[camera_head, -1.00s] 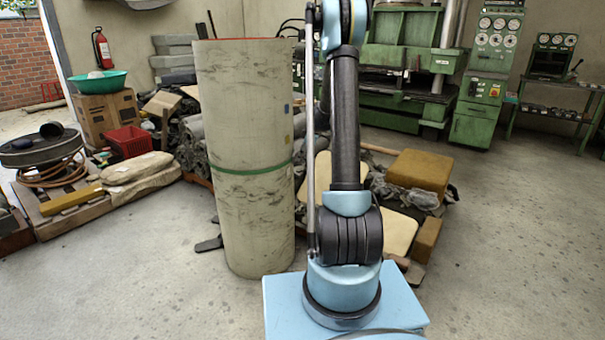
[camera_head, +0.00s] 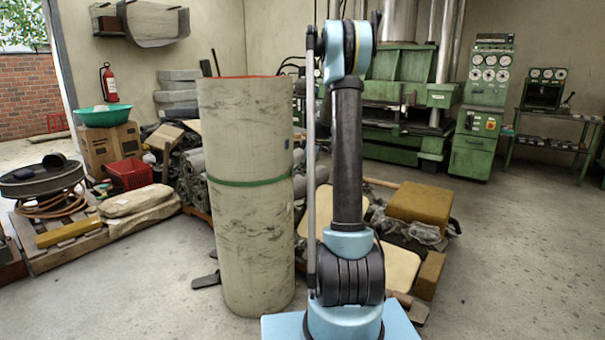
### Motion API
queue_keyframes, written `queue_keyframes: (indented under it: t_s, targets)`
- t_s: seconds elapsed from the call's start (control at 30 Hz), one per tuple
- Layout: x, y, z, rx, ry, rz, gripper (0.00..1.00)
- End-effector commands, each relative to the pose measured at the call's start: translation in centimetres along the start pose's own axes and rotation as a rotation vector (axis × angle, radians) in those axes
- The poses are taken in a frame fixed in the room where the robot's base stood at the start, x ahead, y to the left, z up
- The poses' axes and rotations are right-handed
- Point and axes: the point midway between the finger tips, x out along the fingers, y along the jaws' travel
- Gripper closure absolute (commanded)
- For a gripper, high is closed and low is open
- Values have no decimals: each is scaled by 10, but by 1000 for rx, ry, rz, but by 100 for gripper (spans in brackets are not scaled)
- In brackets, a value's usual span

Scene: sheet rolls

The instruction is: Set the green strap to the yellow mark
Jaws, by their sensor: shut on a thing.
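A tall pale roll (camera_head: 245,240) with grey smudges stands upright left of my arm. Its open top shows a red rim (camera_head: 245,77). A small blue mark (camera_head: 287,144) is on the roll's right side, above the strap. I cannot make out the yellow mark now; the strap crosses the roll at about its height. My gripper is not in view.
Behind the roll lie a pile of rolls, grey sacks and a mustard block (camera_head: 420,203). At left are a red crate (camera_head: 130,174), a green basin (camera_head: 105,115) on boxes and a pallet. Green machines (camera_head: 480,120) line the back wall. The floor at right is clear.

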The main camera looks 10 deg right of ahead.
Motion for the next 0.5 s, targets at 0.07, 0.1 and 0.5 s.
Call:
queue_keyframes:
  t_s: [0.07, 0.1, 0.5]
  targets:
    - [0, 1, -1, 0, 2, 2, 79]
    - [0, 1, -1, 0, 2, 2, 70]
    - [-1, 0, 0, 0, 1, 1, 65]
